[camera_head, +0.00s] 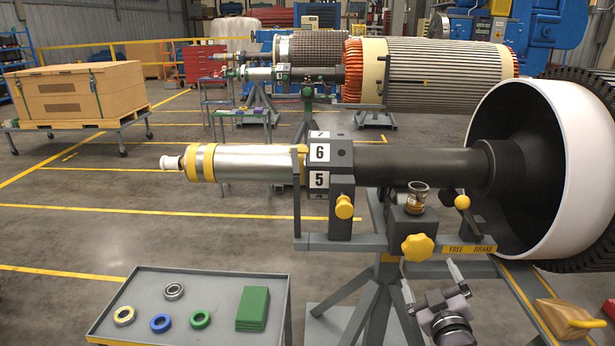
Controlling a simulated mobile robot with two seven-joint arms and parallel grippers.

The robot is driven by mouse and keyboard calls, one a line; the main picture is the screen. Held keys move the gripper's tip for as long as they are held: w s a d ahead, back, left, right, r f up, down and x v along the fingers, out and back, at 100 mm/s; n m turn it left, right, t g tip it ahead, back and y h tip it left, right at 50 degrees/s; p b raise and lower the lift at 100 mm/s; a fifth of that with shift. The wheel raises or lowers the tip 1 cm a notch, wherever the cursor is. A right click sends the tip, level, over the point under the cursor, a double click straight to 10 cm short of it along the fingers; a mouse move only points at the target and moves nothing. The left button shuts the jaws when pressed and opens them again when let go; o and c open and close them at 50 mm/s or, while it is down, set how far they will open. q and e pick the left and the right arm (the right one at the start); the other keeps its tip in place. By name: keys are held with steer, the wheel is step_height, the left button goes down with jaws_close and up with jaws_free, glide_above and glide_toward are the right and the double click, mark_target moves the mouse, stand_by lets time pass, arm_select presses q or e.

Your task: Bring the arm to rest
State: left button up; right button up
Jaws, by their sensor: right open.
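My right gripper (431,281) is in the lower right of the head view, below the rotor stand. Its two fingers point up and are spread apart with nothing between them. It is in front of the stand's grey legs, below the yellow star knob (417,247); I cannot tell whether it touches the stand. My left gripper does not show. The rotor shaft (240,163) lies level on the grey stand (340,243), with a block marked 6 and 5 (319,165) around it.
A grey cart (200,272) at the lower left holds several rings and a green block (252,309). A large white-rimmed rotor end (545,120) stands at the right. A yellow-handled wedge (565,318) lies at the lower right. Open floor lies left of the stand.

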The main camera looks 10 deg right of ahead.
steer(key=s+a+f+g+y, duration=0.2)
steer(key=s+a+f, duration=0.3)
steer(key=s, duration=0.3)
steer(key=s+a+f+m+g+y, duration=0.1)
steer(key=s+a+f+g+y, duration=0.1)
steer(key=s+a+f, duration=0.3)
steer(key=s+a+f+g+y, duration=0.2)
steer(key=s+a+f, duration=0.3)
steer(key=s, duration=0.7)
steer(key=shift+f+m+g, duration=0.4)
steer(key=shift+f+g, duration=0.2)
steer(key=shift+f, duration=0.15)
